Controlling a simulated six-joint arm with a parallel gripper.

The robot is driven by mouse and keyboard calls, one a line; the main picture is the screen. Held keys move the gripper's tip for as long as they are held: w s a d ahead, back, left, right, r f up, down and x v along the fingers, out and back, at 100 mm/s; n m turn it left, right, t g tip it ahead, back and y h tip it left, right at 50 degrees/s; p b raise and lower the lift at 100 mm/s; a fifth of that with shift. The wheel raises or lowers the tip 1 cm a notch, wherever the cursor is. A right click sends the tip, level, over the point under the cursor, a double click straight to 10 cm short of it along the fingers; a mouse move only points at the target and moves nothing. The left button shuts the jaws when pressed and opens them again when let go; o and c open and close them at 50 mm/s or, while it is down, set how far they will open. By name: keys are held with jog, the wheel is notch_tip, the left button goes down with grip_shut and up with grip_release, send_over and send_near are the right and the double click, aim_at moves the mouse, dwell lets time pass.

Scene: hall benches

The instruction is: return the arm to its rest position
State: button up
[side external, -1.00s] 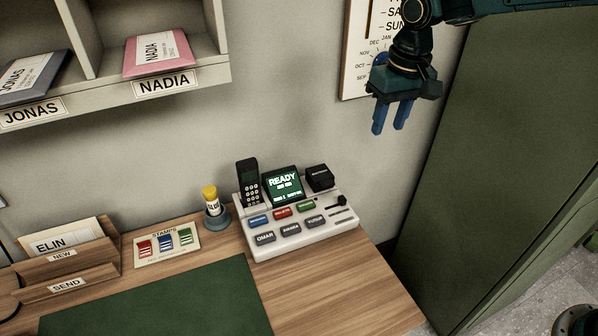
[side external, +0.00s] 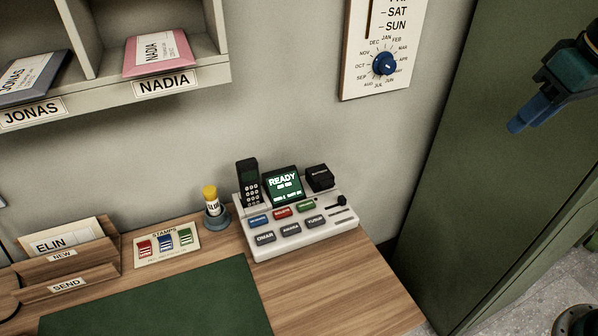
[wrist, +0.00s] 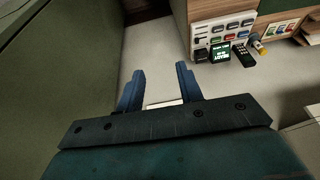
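My gripper (side external: 522,122) is at the upper right of the side external view, in front of the green cabinet and clear of the bench. In the wrist view my gripper (wrist: 160,80) shows two blue fingers standing apart with nothing between them, so it is open and empty. Neither finger touches anything that I can see.
The green cabinet (side external: 440,190) stands at the right. A wall calendar board (side external: 354,72) with a blue dial (side external: 385,63) hangs beside it. The desk (side external: 340,300) carries a phone console (side external: 275,240), a glue stick (side external: 211,198) and a stamps card (side external: 190,240). Shelves (side external: 210,75) hang upper left.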

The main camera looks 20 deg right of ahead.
jog(key=s+d+f, duration=0.1)
jog(key=s, duration=0.4)
jog(key=s+d+f+t, duration=0.1)
jog(key=s, duration=0.4)
jog(key=shift+s+d+f+t, duration=0.3)
jog(key=shift+s, duration=0.1)
